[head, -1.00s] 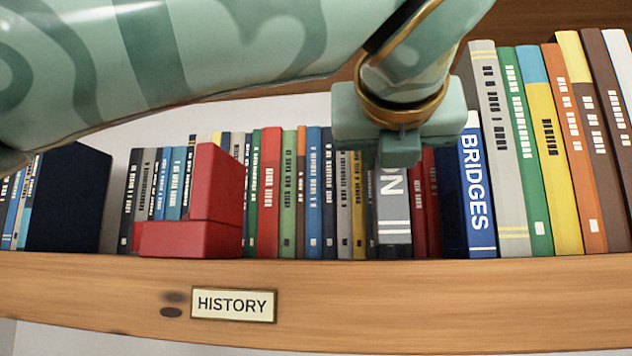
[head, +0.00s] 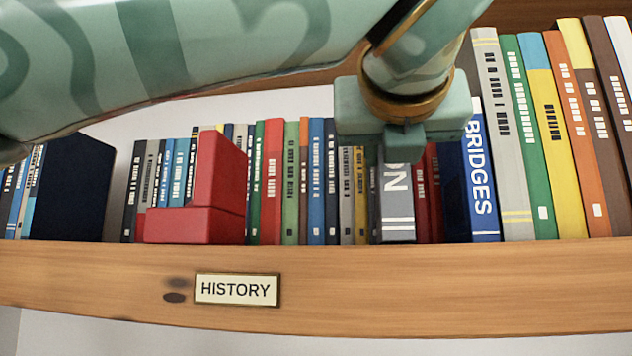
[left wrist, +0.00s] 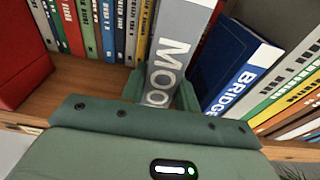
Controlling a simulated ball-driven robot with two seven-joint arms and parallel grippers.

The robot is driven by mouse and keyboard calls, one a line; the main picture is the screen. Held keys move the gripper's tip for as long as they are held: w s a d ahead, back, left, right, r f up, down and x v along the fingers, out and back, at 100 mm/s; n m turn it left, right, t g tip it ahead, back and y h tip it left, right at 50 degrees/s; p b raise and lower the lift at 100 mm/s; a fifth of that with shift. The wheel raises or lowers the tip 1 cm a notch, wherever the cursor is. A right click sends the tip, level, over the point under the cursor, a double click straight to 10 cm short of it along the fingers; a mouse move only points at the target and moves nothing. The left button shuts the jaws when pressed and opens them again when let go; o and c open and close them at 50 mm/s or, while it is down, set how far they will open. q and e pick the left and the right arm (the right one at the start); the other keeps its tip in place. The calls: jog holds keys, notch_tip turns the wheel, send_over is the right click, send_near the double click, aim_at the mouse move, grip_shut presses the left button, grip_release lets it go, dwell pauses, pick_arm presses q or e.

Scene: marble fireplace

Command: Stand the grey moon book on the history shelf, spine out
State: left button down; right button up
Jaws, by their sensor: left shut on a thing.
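The grey moon book (head: 397,205) is upright at the shelf, its spine with white lettering facing out. In the left wrist view the book (left wrist: 176,45) shows the letters "MOO" on its spine. My left gripper (head: 403,150) is shut on it, with a finger on either side, and covers its upper part in the head view. The history shelf (head: 450,270) bears a "HISTORY" label (head: 237,289). Whether the book's foot touches the board is hard to tell. My right gripper is not in view.
A red bookend (head: 200,225) stands left of the book, with a row of books behind it. The blue "BRIDGES" book (head: 481,190) leans slightly to the right of the moon book, beside several taller books (head: 545,150). A dark navy block or book (head: 72,185) stands at far left.

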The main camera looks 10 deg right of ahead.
pick_arm(q)
jog(key=shift+f, duration=0.15)
jog(key=c, duration=1)
grip_release()
jog(key=shift+c, duration=0.2)
jog(key=shift+o, duration=0.4)
jog(key=shift+s, duration=0.1)
